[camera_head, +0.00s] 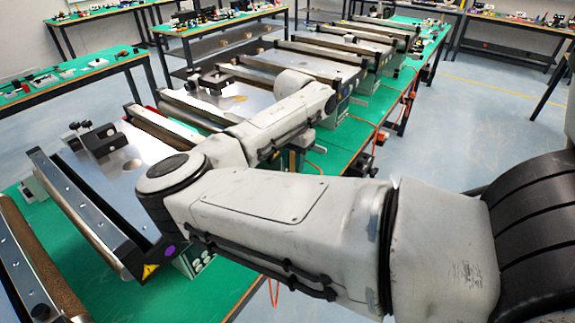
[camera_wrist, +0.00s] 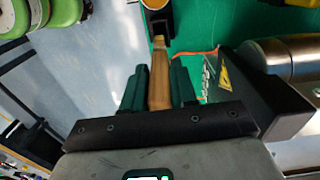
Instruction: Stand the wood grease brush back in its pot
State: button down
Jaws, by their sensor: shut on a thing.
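In the wrist view my gripper (camera_wrist: 156,80) has its two dark green fingers on either side of a wooden handle, the wood grease brush (camera_wrist: 160,72). The brush extends away from the fingers toward the top of the picture. Its far end meets a dark shape near the top edge. A small round thing with a pale rim and yellow inside, perhaps the pot (camera_wrist: 156,4), is cut off by that edge. I cannot tell whether the brush touches it. In the head view my arm hides the brush, and I cannot make out the pot.
Conveyor units with metal tops (camera_head: 130,165) stand on a long green table (camera_head: 215,290). In the wrist view a metal roller and black bracket with a yellow warning label (camera_wrist: 224,76) are close on the right. An orange cable (camera_wrist: 195,53) lies nearby. Floor shows at left.

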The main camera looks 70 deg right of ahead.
jog(key=shift+f+b, duration=0.45)
jog(key=shift+f, duration=1.65)
jog(key=shift+b, duration=0.5)
jog(key=shift+f+b, duration=1.95)
jog(key=shift+b, duration=0.55)
jog(key=shift+c, duration=1.2)
grip_release()
jog(key=shift+r+p, duration=1.3)
jog(key=shift+r, duration=2.75)
